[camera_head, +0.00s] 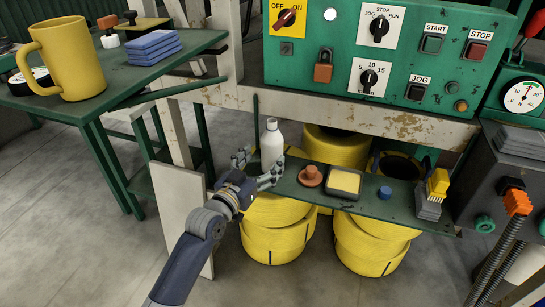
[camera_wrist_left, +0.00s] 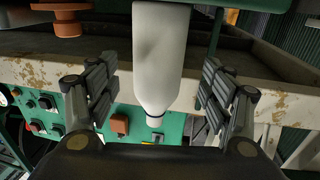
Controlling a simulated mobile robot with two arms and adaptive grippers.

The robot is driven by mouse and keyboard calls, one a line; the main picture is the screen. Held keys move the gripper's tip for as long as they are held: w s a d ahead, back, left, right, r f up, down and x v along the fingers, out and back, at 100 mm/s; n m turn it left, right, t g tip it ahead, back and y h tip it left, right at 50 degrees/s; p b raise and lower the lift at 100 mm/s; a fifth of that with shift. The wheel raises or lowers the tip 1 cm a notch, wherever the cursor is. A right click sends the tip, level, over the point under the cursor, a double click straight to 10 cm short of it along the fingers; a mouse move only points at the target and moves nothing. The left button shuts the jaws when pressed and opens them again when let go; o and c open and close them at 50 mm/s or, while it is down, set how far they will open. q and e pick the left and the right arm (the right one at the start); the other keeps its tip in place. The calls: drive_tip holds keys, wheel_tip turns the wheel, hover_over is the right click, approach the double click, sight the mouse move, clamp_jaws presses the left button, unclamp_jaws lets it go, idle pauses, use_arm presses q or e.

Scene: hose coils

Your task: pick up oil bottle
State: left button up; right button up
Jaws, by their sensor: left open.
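The oil bottle (camera_head: 271,145) is a plain white bottle with a narrow neck, standing upright on the narrow green shelf (camera_head: 395,210) below the control panel. My left gripper (camera_head: 257,168) is at the shelf's left end, right at the bottle, with its fingers spread. In the left wrist view, which shows the scene upside down, the bottle (camera_wrist_left: 158,55) hangs between the two open fingers (camera_wrist_left: 158,85), with a visible gap on each side. My right gripper is in neither view.
On the shelf right of the bottle are an orange-brown knob-like piece (camera_head: 310,175), a yellow-topped block (camera_head: 344,182), a blue cap (camera_head: 385,192) and a yellow-handled brush (camera_head: 433,192). Yellow hose coils (camera_head: 273,243) stand below. A green table (camera_head: 130,82) with a yellow mug (camera_head: 70,60) is at left.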

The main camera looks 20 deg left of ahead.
sight(272, 149)
use_arm(q)
drive_tip(key=shift+w+d+r+p, duration=0.15)
drive_tip(key=shift+w+d, duration=0.2)
drive_tip(key=shift+w, duration=1)
drive_tip(key=shift+w+d+f+p, duration=0.15)
drive_tip(key=shift+w+d, duration=0.15)
drive_tip(key=shift+w, duration=1)
drive_tip(key=shift+r, duration=0.15)
drive_tip(key=shift+c, duration=0.6)
drive_tip(key=c, duration=1.3)
